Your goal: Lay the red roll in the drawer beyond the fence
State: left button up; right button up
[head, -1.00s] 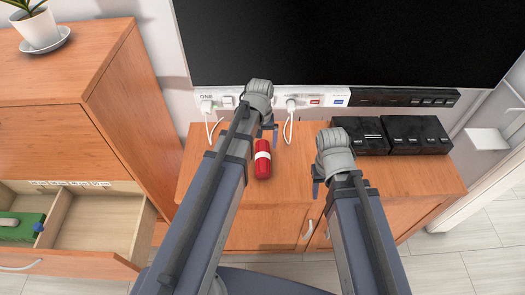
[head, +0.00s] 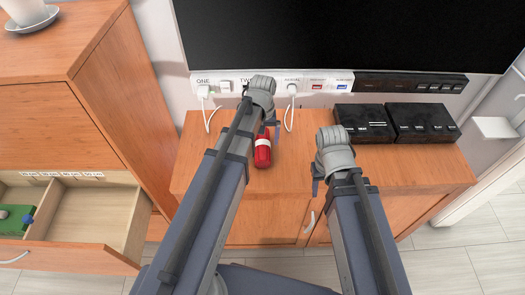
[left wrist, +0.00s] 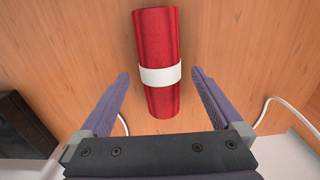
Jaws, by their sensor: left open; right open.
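The red roll (head: 262,152) with a white band lies on the low wooden cabinet under the screen. It also shows in the left wrist view (left wrist: 155,35), lengthwise between the finger lines. My left gripper (head: 269,130) is open at the roll's far end; in the left wrist view its fingers (left wrist: 160,75) stand either side of the roll, with gaps. My right gripper (head: 317,186) is open and empty, right of the roll. The open drawer (head: 133,218) is at lower left. An upright divider (head: 43,215), possibly the fence, splits it; the compartment right of it is empty.
A green object (head: 14,218) with a blue knob lies in the drawer's left compartment. Black boxes (head: 393,122), white cables and a socket strip (head: 262,82) lie near the screen.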

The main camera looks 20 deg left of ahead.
aim_at(262, 142)
pick_arm(q)
notch_tip(262, 142, down, 2)
jog(key=shift+f+b, duration=0.1)
jog(key=shift+b, duration=0.4)
pick_arm(e)
jog(key=shift+f, duration=0.9)
pick_arm(q)
jog(key=shift+r, duration=0.2)
grip_shut()
jog(key=shift+r, duration=0.1)
pick_arm(e)
jog(key=shift+r, duration=0.15)
pick_arm(q)
notch_tip(262, 142, up, 10)
jog(key=p, duration=1)
pick_arm(e)
notch_tip(262, 142, up, 10)
